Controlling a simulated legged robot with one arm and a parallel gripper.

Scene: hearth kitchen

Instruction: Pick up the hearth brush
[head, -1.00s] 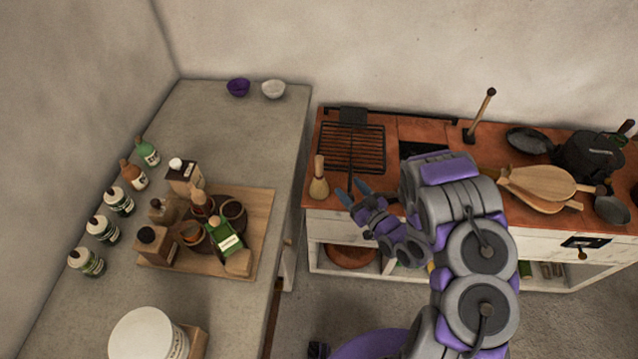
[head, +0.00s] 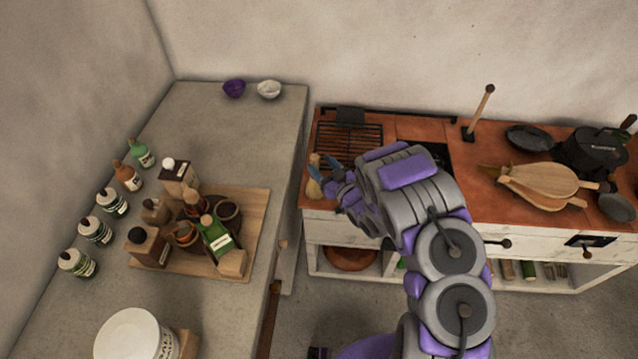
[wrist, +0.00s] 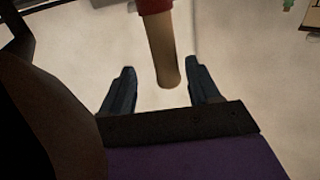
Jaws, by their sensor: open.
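The hearth brush (head: 314,189) stands at the front left corner of the red-brown counter, its pale rounded lower part showing and its handle partly covered by my gripper. My gripper (head: 322,167) is open at the brush, its dark blue fingertips beside the handle. In the wrist view, a wooden handle (wrist: 162,50) with a red part at its top, apparently the brush's, reaches into the gap between the open fingers (wrist: 161,74). Space shows between the handle and each finger. The brush's other end is outside the wrist view.
A black grill rack (head: 355,142) lies just behind the brush on the counter (head: 430,130). Bellows (head: 540,180), a pot (head: 590,152) and pans stand to the right. A grey worktop (head: 225,130) with bottles and a wooden board (head: 250,205) is at left, across a narrow gap.

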